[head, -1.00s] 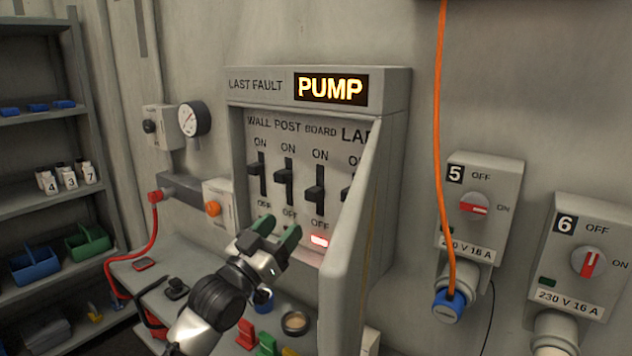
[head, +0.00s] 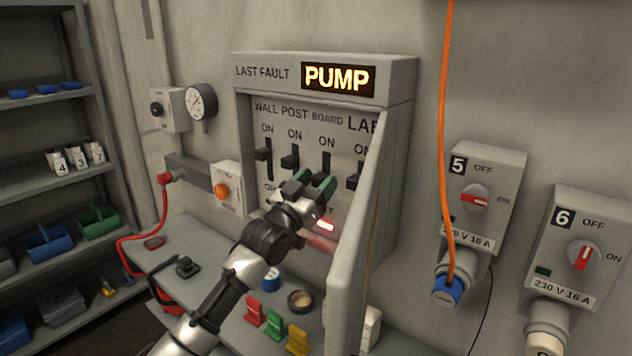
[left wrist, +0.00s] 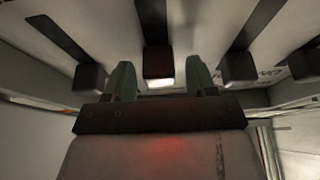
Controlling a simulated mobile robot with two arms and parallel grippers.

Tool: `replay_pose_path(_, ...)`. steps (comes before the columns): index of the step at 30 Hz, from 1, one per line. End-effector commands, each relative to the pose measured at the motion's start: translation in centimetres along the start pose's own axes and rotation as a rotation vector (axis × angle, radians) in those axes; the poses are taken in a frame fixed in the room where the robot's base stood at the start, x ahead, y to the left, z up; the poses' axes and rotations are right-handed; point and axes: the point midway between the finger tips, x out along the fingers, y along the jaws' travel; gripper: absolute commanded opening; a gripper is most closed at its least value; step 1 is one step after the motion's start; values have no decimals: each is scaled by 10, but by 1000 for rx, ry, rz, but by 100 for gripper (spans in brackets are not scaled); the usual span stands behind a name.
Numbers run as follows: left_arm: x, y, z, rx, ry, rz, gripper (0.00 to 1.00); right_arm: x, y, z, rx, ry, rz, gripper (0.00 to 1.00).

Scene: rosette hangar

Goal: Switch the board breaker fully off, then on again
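The fault panel holds a row of black breaker levers, labelled WALL, POST, BOARD and a partly hidden LAB label. The BOARD breaker's slot (head: 326,159) shows below its ON mark; in the head view my left gripper (head: 310,183) hides its lever. In the left wrist view a black lever (left wrist: 158,61), apparently the BOARD one, sits between the two green fingertips of my left gripper (left wrist: 161,78). The fingers are apart, with gaps beside the lever. A red lamp (head: 325,225) glows below the BOARD column. My right gripper is out of view.
The panel's open door (head: 355,230) stands just right of my left gripper. Neighbouring levers WALL (head: 262,155) and POST (head: 290,161) are close on the left. The display (head: 338,79) reads PUMP. Coloured pieces lie on the shelf below. An orange cable (head: 445,140) hangs at right.

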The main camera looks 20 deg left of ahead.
Motion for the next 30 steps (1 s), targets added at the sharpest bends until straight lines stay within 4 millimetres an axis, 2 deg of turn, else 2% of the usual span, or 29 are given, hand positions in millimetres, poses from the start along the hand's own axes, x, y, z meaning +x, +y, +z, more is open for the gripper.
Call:
replay_pose_path(1,0,0,0,0,0,0,48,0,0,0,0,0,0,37)
replay_pose_path(9,0,0,0,0,0,0,7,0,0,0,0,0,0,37)
replay_pose_path(11,0,0,0,0,0,0,0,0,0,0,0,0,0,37)
replay_pose_path(15,-1,0,2,0,0,0,0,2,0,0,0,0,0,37)
replay_pose_path(21,-10,0,24,0,-1,-1,0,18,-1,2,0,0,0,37)
replay_pose_path(29,-10,0,25,0,-6,0,0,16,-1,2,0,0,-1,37)
replay_pose_path(30,-10,0,25,0,-6,0,34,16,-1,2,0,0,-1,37)
